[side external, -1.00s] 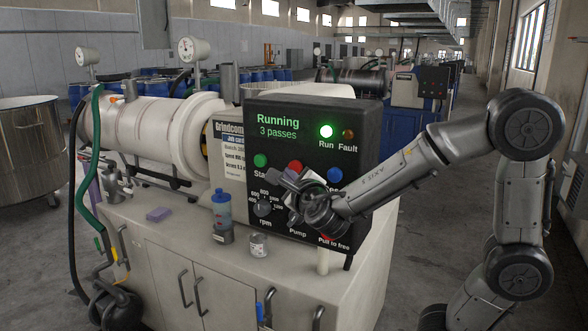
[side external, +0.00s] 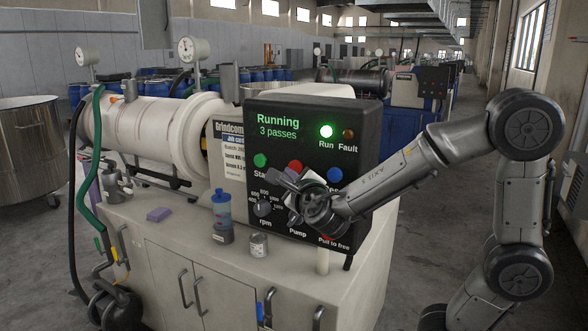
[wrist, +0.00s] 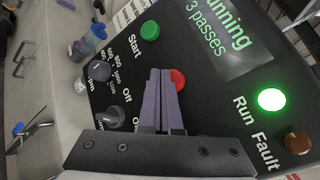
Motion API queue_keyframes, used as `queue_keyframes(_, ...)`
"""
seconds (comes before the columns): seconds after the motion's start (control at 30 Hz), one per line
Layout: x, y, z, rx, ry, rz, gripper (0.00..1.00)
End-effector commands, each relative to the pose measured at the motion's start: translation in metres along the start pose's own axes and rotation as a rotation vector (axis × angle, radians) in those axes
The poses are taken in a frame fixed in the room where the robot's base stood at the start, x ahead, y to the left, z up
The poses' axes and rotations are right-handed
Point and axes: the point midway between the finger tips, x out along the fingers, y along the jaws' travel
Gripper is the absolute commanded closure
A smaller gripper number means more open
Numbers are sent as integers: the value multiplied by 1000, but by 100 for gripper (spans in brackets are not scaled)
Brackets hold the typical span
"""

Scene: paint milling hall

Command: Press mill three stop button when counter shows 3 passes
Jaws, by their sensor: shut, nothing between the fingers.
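The black control panel (side external: 368,120) has a display (side external: 278,126) that reads "Running 3 passes" in green. The Run lamp (side external: 326,131) glows green and the Fault lamp (side external: 348,134) is a dull brown. The red button (side external: 295,166) sits between the green Start button (side external: 260,161) and a blue button (side external: 334,175); its label is hidden. My gripper (side external: 279,175) is shut and empty in front of the panel, just below the red button. In the wrist view, the closed fingers (wrist: 160,72) partly cover the red button (wrist: 179,79). I cannot tell whether they touch it.
An rpm knob (side external: 263,207) and pump controls lie low on the panel, partly behind my gripper. The white mill barrel (side external: 150,125) lies behind.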

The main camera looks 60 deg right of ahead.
Motion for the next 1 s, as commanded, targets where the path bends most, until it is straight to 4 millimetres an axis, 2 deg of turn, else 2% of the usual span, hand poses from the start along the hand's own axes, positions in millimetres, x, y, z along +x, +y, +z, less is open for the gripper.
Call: queue_keyframes(1.0, 6, -5, -5, 0, 0, 0, 100)
